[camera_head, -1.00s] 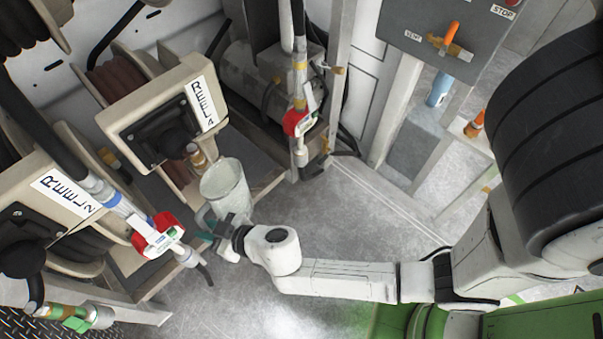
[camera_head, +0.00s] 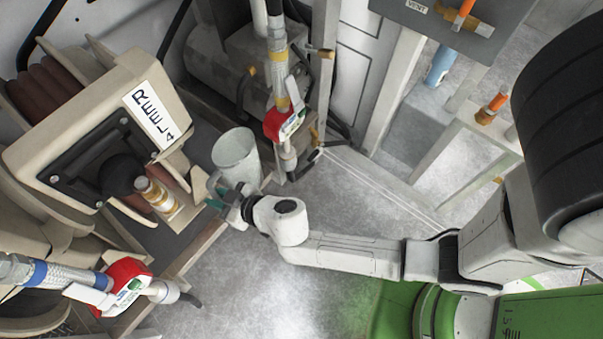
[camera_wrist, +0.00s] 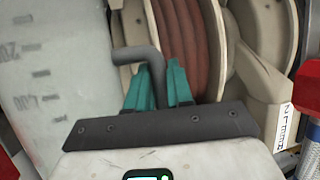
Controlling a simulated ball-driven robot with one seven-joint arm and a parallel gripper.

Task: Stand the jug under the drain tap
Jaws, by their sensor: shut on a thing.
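The jug (camera_head: 235,157) is a pale translucent open-topped cup, slightly tilted in the head view. In the wrist view its marked wall (camera_wrist: 45,80) fills the left side, and a dark grey handle (camera_wrist: 140,56) runs between the teal fingers. My gripper (camera_head: 215,195) is shut on that handle; it also shows in the wrist view (camera_wrist: 158,88). Red-and-white dispensing valves hang right of the jug (camera_head: 285,122) and at lower left (camera_head: 122,287). A brass fitting (camera_head: 158,195) sits on the reel 4 housing. I cannot tell which is the drain tap.
The reel 4 housing (camera_head: 100,135) stands left of the jug. A low frame edge (camera_head: 195,250) runs below it. A grey tank (camera_head: 215,65) is behind. Open floor (camera_head: 265,275) lies in front.

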